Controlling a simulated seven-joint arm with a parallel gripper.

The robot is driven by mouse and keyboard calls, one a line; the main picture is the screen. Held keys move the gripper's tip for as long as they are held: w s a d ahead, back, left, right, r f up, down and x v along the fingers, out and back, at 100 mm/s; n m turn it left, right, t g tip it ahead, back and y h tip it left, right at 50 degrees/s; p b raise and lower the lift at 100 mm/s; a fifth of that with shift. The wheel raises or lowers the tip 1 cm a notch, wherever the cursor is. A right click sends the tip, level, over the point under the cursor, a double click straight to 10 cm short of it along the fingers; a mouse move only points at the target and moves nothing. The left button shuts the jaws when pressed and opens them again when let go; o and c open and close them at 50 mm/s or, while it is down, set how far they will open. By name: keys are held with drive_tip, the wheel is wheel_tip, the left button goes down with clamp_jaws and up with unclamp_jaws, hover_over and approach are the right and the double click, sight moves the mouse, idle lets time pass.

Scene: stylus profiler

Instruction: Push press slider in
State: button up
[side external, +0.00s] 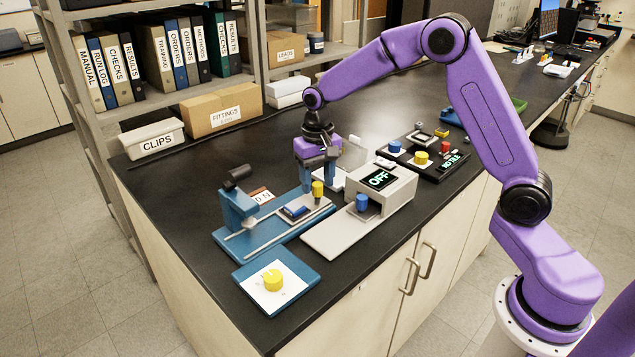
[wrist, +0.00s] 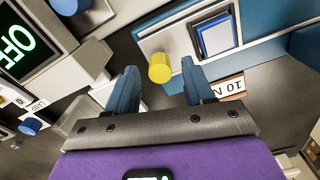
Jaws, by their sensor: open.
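The press (side external: 239,212) is a blue stand with a dark cylinder on top, at the left of a blue base with pale rails. Its slider (side external: 294,211) is a grey plate on the rails, right of the stand and apart from it. My gripper (wrist: 160,84) is open and points down at the slider's right end. In the wrist view the yellow knob (wrist: 159,68) shows in the gap between the blue fingertips; I see no contact.
A grey device (side external: 393,186) reading OFF, with a blue knob (side external: 362,203), stands close right of the press. A blue tray (side external: 305,273) with a yellow dial lies in front. A black control panel (side external: 455,163) is farther right. Boxes and a binder shelf stand behind.

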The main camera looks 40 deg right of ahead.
sight(291, 208)
drive_tip(key=shift+f, duration=0.55)
clamp_jaws()
drive_tip(key=a, duration=0.8)
drive_tip(key=shift+a, duration=0.15)
unclamp_jaws()
drive_tip(key=shift+r, duration=0.1)
wheel_tip(291, 208, up, 17)
drive_tip(key=shift+r, duration=0.15)
